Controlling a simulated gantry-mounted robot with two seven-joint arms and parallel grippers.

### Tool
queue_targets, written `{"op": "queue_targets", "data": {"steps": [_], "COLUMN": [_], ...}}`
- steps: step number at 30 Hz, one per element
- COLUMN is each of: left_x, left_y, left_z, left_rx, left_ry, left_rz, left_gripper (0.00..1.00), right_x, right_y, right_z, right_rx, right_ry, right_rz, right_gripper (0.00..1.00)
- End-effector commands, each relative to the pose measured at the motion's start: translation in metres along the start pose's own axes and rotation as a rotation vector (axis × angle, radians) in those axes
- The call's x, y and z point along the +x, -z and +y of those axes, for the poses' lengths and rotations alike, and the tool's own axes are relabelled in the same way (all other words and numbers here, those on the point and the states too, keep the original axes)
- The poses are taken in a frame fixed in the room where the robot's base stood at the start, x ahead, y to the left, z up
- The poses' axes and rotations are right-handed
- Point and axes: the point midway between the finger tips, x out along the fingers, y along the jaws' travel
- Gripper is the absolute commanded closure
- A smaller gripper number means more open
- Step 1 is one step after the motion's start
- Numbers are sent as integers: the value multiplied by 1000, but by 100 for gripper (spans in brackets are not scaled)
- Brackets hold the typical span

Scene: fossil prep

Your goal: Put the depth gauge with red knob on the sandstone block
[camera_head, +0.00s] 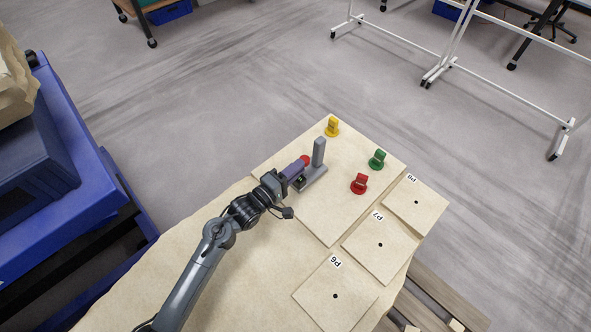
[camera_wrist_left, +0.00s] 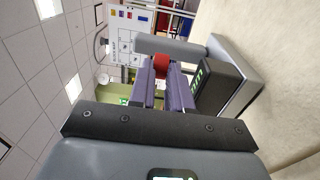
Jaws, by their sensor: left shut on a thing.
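The depth gauge (camera_head: 319,153) is grey, with an upright column, a flat base and a red knob (camera_head: 304,160). It is at the left part of a pale raised slab on the large sandstone block (camera_head: 235,285). My left gripper (camera_head: 299,167) is shut on the gauge at its red knob. In the left wrist view the red knob (camera_wrist_left: 161,66) shows between the purple fingers, and the gauge's dark body (camera_wrist_left: 218,84) with green digits is beside them. The base is at or very close to the pale surface; I cannot tell whether it touches. My right gripper is not in view.
A yellow (camera_head: 332,127), a green (camera_head: 377,160) and a red knobbed piece (camera_head: 360,184) stand on the slab. Flat plates marked P6 (camera_head: 335,310), P7 (camera_head: 365,256) and P8 (camera_head: 425,210) each have a dark hole. A blue cart (camera_head: 100,190) stands left.

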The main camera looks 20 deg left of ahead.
Motion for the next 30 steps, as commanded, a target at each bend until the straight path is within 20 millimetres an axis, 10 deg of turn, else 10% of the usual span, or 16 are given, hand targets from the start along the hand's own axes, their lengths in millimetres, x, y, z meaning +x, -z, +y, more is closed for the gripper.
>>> {"op": "queue_targets", "data": {"steps": [2, 3, 7, 20, 30], "left_x": [1, 0, 0, -8, -63], "left_y": [0, 0, 0, 0, 0], "left_z": [3, -1, -1, 0, 0], "left_rx": [2, -1, 0, 0, 0], "left_ry": [-6, 4, 3, 3, 6], "left_rz": [0, 0, 0, 1, 0], "left_gripper": [100, 76, 56, 56, 56], "right_x": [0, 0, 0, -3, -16], "right_y": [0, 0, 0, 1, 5], "right_z": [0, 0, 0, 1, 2], "right_rx": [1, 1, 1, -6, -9], "right_ry": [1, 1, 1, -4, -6], "right_rz": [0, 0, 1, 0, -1], "right_gripper": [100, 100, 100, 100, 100]}}
